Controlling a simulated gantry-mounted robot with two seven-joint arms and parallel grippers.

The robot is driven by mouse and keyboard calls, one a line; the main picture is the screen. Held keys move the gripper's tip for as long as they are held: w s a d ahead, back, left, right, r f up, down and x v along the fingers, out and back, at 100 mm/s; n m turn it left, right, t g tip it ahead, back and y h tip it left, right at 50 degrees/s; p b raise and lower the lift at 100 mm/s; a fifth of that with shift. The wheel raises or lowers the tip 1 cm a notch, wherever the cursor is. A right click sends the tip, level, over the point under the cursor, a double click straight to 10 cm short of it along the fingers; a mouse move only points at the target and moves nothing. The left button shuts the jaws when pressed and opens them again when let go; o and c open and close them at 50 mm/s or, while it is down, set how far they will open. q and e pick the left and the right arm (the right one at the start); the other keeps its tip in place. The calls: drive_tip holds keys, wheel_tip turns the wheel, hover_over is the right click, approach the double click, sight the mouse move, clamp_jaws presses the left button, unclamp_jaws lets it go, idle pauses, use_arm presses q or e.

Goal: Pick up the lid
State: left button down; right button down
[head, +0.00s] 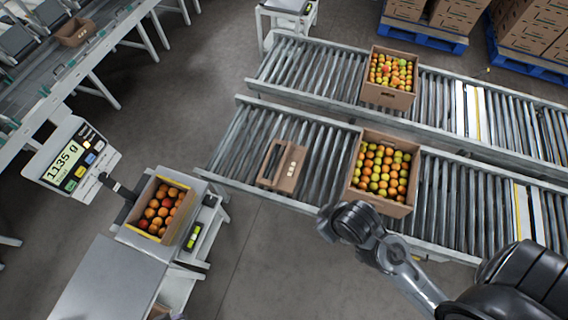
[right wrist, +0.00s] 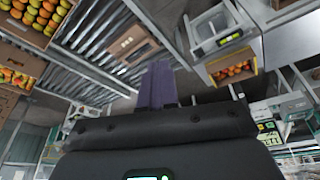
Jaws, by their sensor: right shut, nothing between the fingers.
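A flat brown cardboard piece (head: 283,165), which looks like the lid, lies on the near roller conveyor, left of a full tomato box. It has small pale marks on its side. It also shows at the top of the right wrist view (right wrist: 128,42). My right gripper (right wrist: 157,85) is shut and empty, its purple fingers apart from the lid. In the head view my right arm comes in from the lower right and its dark end is below the tomato box; the fingers cannot be made out there. My left gripper is not in view.
A full tomato box (head: 380,172) stands right of the lid on the near conveyor (head: 232,160). Another full box (head: 388,97) stands on the far conveyor. A tomato box (head: 160,209) sits beside a scale display (head: 70,160) reading 1135 g. Open floor lies in front.

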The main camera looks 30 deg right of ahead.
drive_tip(key=c, duration=0.9)
unclamp_jaws()
